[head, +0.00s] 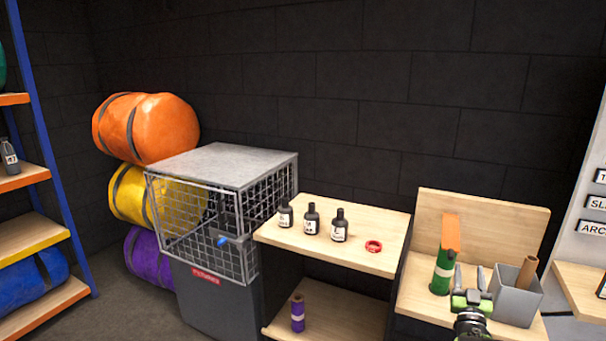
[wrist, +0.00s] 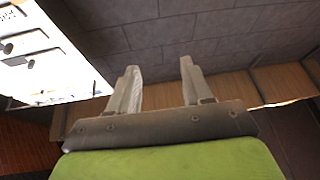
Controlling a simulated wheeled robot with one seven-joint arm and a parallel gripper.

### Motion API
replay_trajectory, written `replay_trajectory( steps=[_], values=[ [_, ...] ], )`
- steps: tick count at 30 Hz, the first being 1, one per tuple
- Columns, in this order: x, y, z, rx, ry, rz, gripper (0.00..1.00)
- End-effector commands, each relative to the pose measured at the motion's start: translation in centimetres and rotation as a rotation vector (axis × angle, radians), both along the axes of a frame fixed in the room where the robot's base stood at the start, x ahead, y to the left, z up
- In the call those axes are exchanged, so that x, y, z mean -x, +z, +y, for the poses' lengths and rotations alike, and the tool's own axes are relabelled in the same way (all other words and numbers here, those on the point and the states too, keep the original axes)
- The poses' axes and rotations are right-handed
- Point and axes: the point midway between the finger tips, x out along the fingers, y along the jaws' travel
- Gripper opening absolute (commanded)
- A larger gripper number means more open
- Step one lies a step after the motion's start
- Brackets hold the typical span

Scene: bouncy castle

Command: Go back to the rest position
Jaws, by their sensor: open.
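My gripper (head: 469,278) is at the lower right of the head view, in front of the wooden workbench (head: 415,293). Its two fingers are apart with nothing between them. The wrist view also shows my open gripper (wrist: 160,80), with grey wall blocks beyond the fingers.
A wooden shelf unit (head: 378,262) holds several dark bottles (head: 311,219), a red ring (head: 374,246) and, lower, a purple roll (head: 298,313). A wire cage (head: 200,228) on a grey cabinet stands left of it. A white board (head: 592,215) is at right. Floor at left is clear.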

Motion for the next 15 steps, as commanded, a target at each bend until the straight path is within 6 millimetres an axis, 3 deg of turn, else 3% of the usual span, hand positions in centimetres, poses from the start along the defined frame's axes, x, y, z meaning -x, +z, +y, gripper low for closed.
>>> replay_trajectory(
  steps=[1, 4, 8, 11, 15],
  values=[
    [-0.7, 3.2, 0.6, -0.028, -0.006, 0.037, 0.50],
    [-1.2, 8.4, 2.4, -0.107, -0.016, 0.160, 0.50],
    [0.6, 14.3, 6.6, -0.217, -0.004, 0.348, 0.50],
    [4.1, 17.7, 10.7, -0.291, 0.026, 0.500, 0.50],
    [11.5, 20.4, 17.2, -0.367, 0.090, 0.726, 0.50]
  ],
)
